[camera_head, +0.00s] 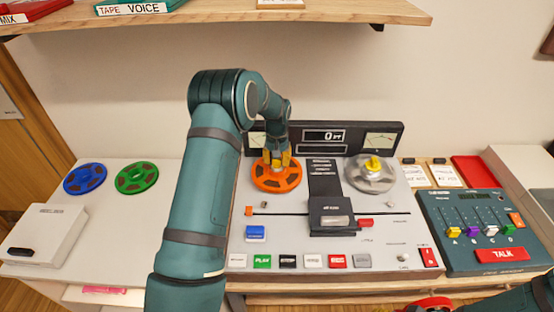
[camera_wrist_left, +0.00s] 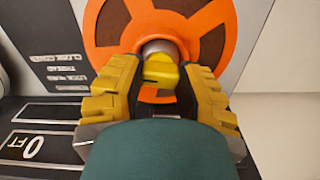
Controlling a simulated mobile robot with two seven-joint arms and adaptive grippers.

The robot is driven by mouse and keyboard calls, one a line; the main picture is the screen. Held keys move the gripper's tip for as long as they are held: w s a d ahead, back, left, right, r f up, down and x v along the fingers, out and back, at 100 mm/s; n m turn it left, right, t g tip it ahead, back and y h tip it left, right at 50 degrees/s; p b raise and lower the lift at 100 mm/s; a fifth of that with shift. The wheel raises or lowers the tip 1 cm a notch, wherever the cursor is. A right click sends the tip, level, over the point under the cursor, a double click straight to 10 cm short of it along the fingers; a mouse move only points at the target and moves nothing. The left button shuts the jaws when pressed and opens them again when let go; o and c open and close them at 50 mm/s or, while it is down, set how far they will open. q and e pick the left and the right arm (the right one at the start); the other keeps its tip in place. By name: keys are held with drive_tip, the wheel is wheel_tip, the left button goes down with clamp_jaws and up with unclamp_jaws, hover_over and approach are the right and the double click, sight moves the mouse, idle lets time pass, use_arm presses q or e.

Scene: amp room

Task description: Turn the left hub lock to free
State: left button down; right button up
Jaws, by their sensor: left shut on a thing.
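The tape machine (camera_head: 300,230) stands on the table with an orange reel (camera_head: 278,182) on its left hub and a clear grey reel (camera_head: 370,180) on its right hub. The left hub lock is a yellow knob (camera_wrist_left: 161,70) on a metal post in the middle of the orange reel (camera_wrist_left: 215,50). My left gripper (camera_head: 279,160) comes down over the left hub and hides the knob in the head view. In the left wrist view its yellow fingers (camera_wrist_left: 162,85) are shut on the knob from both sides. The right hub has its own yellow lock (camera_head: 374,164). My right gripper (camera_head: 430,304) barely shows at the bottom edge; its fingers are unclear.
A blue reel (camera_head: 85,179) and a green reel (camera_head: 137,178) lie on the table at left, behind a white box (camera_head: 42,235). A mixer panel (camera_head: 478,230) with coloured sliders stands at right. A shelf (camera_head: 300,12) overhangs the back.

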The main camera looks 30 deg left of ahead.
sight(277, 160)
use_arm(q)
drive_tip(key=shift+s+f+n, duration=0.1)
drive_tip(key=shift+n, duration=0.8)
drive_tip(key=c, duration=0.6)
unclamp_jaws()
wheel_tip(277, 160, up, 12)
drive_tip(key=shift+r, duration=0.1)
idle(0.3)
